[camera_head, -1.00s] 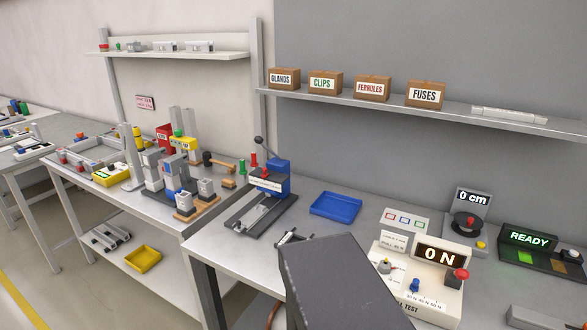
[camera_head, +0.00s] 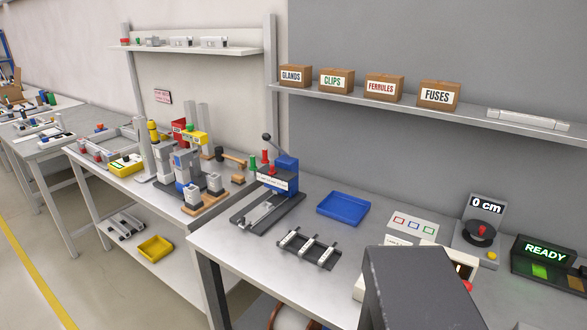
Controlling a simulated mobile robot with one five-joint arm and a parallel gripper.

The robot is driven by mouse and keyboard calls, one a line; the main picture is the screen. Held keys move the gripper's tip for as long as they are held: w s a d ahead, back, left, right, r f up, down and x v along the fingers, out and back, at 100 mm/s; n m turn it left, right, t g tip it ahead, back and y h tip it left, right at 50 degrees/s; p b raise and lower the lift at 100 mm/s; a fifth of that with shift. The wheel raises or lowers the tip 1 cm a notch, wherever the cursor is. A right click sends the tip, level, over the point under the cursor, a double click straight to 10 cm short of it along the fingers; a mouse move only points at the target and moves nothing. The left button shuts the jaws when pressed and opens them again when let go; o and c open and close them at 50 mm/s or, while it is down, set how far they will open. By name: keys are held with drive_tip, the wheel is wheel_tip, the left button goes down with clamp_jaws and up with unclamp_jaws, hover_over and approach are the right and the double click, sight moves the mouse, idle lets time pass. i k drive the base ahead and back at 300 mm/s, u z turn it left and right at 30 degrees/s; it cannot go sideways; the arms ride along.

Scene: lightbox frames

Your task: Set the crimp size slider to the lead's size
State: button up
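A crimp press (camera_head: 284,172) with a blue body, a dark base and a black-knobbed lever stands at the left end of the near bench. A white label strip (camera_head: 272,182) runs across its front; its marks are too small to read. Red (camera_head: 264,158) and green posts stand at its left side. I cannot make out the slider's setting. No lead can be clearly picked out. A dark grey part of my arm (camera_head: 415,290) fills the lower right and hides most of a cream tester. My gripper is not in view.
A dark rack (camera_head: 310,248) lies in front of the press, with a blue tray (camera_head: 343,208) behind it. A "0 cm" device (camera_head: 482,230) and a "READY" unit (camera_head: 546,258) stand at right. Labelled boxes (camera_head: 437,95) sit on the shelf. Bare bench lies around the rack.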

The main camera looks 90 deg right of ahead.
sight(273, 171)
drive_tip(key=z, duration=0.4)
drive_tip(key=i, duration=1)
